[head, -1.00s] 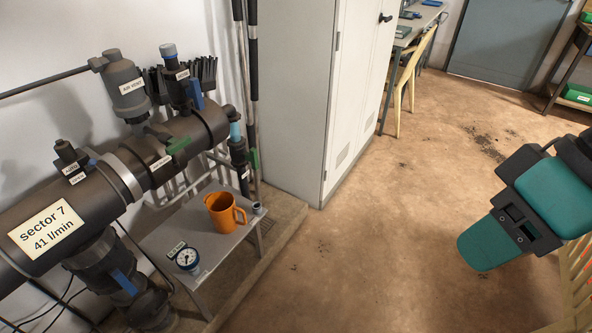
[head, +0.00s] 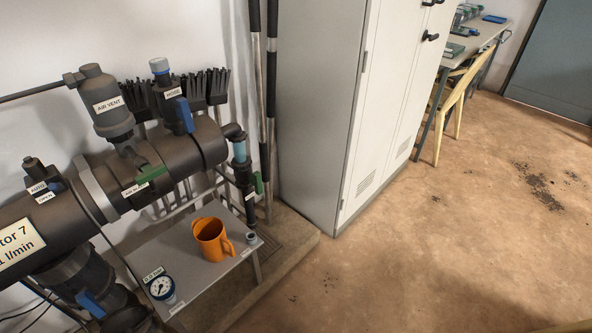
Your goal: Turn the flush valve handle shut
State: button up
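A dark pipe manifold (head: 178,150) runs along the wall at left. At its right end a pipe turns down through a clear blue section (head: 239,152) to a small valve with a green handle (head: 258,182). This handle stands about upright, beside the pipe; its small label is too small to read, so I cannot confirm it is the flush valve. Another green handle (head: 150,175) lies along the main pipe by a label partly reading "AIR". Blue handles show at the "HOSE" branch (head: 186,115) and at the lower left (head: 91,304). My gripper is not in view.
A low grey table (head: 205,268) under the manifold holds an orange mug (head: 209,240), a gauge (head: 162,288) and a small cap. A concrete curb (head: 292,243) edges the wall side. A white cabinet (head: 340,90) stands right of the pipes.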

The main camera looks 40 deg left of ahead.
aim_at(254, 179)
jog(key=u, duration=0.05)
jog(key=i, duration=0.65)
jog(key=u, duration=0.85)
jog(key=i, duration=0.6)
jog(key=u, duration=0.6)
